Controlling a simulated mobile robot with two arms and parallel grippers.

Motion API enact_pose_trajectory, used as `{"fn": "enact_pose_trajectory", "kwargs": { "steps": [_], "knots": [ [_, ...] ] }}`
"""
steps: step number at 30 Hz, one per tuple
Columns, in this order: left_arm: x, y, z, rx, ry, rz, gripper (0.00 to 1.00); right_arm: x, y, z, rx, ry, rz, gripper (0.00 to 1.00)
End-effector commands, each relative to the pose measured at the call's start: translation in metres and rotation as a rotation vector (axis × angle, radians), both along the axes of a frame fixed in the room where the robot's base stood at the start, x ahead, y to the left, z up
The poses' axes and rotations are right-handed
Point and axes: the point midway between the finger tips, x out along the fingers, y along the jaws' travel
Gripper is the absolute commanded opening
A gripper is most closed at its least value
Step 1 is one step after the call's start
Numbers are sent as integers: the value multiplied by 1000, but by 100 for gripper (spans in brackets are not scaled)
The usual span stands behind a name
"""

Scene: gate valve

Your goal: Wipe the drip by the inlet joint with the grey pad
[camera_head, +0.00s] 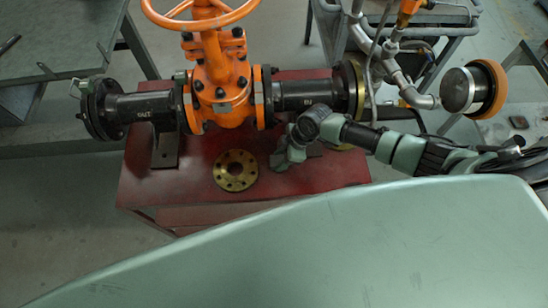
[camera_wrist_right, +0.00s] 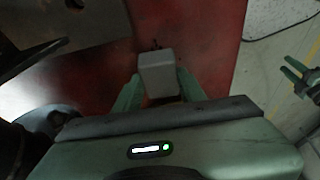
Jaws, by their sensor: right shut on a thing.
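The orange gate valve (camera_head: 222,75) joins two black pipes above a red bench top. The right pipe (camera_head: 302,95), with small lettering that seems to read IN, ends in a brass-edged flange (camera_head: 356,88). My right gripper (camera_head: 285,160) is low over the bench below this pipe. In the wrist view its green fingers (camera_wrist_right: 158,88) are shut on the grey pad (camera_wrist_right: 158,72). A small dark mark (camera_wrist_right: 155,44) on the red surface shows just beyond the pad; I cannot tell if it is the drip. Green jaws (camera_wrist_right: 302,76), apparently my left gripper, stand apart and empty at the right.
A loose brass flange (camera_head: 235,170) lies on the red bench (camera_head: 180,190), left of my right gripper. A pipe support (camera_head: 166,150) stands further left. Hoses and fittings (camera_head: 390,70) crowd the right. Bare bench lies around the brass flange.

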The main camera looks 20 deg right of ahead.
Motion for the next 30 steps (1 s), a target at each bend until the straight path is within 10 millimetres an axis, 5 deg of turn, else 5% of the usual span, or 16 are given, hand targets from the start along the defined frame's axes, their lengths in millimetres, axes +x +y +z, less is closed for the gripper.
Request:
{"fn": "enact_pose_trajectory", "kwargs": {
  "steps": [19, 30],
  "knots": [
    [0, 0, -2, 0, 0, 0, 36, -11, -40, -5, -5, 2, -2, 8],
    [0, 0, -2, 0, 0, 0, 36, -6, -23, -6, -9, 3, -2, 8]
  ]
}}
